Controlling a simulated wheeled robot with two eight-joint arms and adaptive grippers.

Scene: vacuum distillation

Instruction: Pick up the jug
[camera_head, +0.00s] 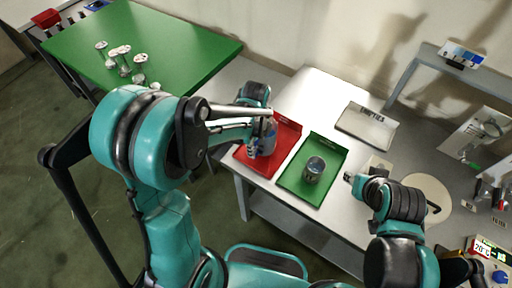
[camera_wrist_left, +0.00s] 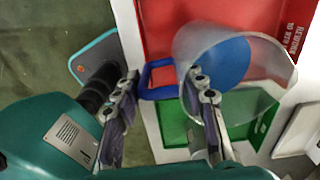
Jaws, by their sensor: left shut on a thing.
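The jug (camera_wrist_left: 262,62) is a clear vessel with a blue bottom and a blue handle. In the left wrist view it is at the upper right, over the red tray. My left gripper (camera_wrist_left: 163,82) is shut on the jug at its handle side, with the blue handle between its fingers. In the head view the jug (camera_head: 266,141) is partly hidden by my left arm. I cannot tell whether it touches the tray. My right gripper (camera_head: 353,179) is right of the green tray, and its finger opening is unclear.
The red tray (camera_head: 286,140) lies beside the green tray (camera_head: 327,147), which holds a grey cylindrical container (camera_head: 314,169). A grey labelled slab (camera_head: 367,126) lies behind them. A green table (camera_head: 190,50) at the upper left holds several small items. A pale round disc (camera_head: 425,190) is at right.

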